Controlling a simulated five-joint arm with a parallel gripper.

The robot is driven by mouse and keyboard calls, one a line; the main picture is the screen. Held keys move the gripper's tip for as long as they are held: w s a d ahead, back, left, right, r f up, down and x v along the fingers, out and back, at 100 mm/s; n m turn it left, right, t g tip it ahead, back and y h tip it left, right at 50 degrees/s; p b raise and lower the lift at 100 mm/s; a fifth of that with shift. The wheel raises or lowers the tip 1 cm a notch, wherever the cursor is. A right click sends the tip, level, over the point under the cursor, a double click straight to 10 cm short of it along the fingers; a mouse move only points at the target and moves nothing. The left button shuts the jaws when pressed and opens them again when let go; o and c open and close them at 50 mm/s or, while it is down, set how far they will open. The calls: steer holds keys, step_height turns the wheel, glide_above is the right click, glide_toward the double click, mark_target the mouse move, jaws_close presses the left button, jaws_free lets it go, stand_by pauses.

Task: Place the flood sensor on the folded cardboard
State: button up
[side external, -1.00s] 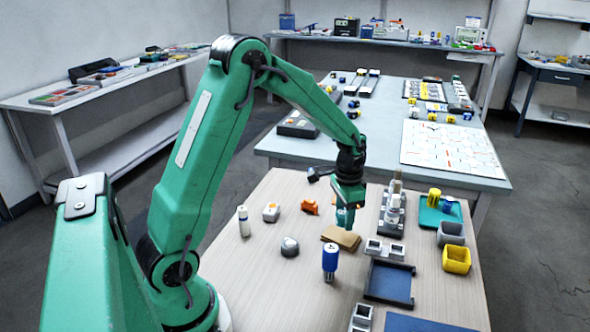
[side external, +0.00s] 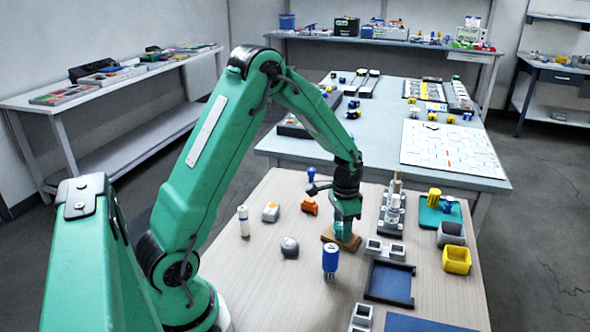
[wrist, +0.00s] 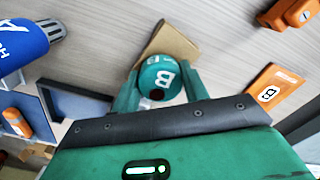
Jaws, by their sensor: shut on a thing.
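The flood sensor (wrist: 160,76), a teal round piece marked with a white B, sits between the two fingers of my gripper (wrist: 157,92) in the wrist view. My gripper (side external: 343,228) is shut on it, low over the folded cardboard (side external: 343,240) in the side view. The brown cardboard (wrist: 171,42) also shows just beyond the sensor in the wrist view. The sensor's underside is hidden, so I cannot tell whether it touches the cardboard.
A blue cylinder (side external: 330,260) stands close in front of the cardboard. A grey dome (side external: 289,247) and an orange piece (side external: 309,207) lie to the left. Grey square holders (side external: 385,250) and a dark blue tray (side external: 389,282) are to the right. Bare wood lies front left.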

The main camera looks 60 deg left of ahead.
steer(key=shift+f, duration=0.15)
steer(key=o, duration=1)
step_height(320, 180, up, 12)
steer(key=shift+r, duration=0.2)
stand_by(0.6)
